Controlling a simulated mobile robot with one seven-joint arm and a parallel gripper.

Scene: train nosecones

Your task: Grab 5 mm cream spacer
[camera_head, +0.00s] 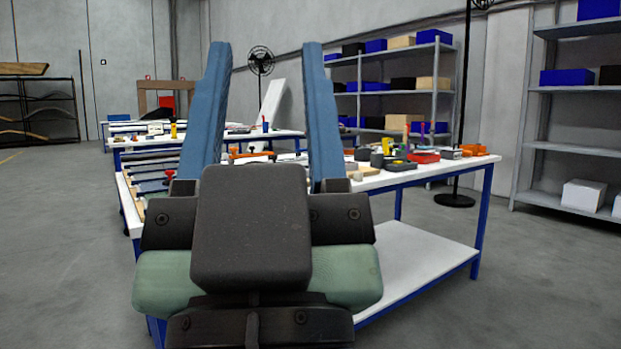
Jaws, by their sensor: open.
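My gripper (262,118) fills the middle of the head view, with two long blue fingers pointing up and set wide apart. It is open, and nothing shows held between the fingers. Behind it stands a white-topped workbench with blue legs (440,181), covered in small parts and tools. I cannot make out a cream spacer for certain. A small tan piece (367,170) lies near the bench's front edge, just right of the right finger, but it is too small to identify. My gripper hides much of the bench top.
Red and orange items (424,157) and dark tools (396,164) crowd the bench's right part. A second bench (285,134) stands behind. Shelves with blue bins (570,77) and a black fan stand (455,200) are at the right. The floor at left is clear.

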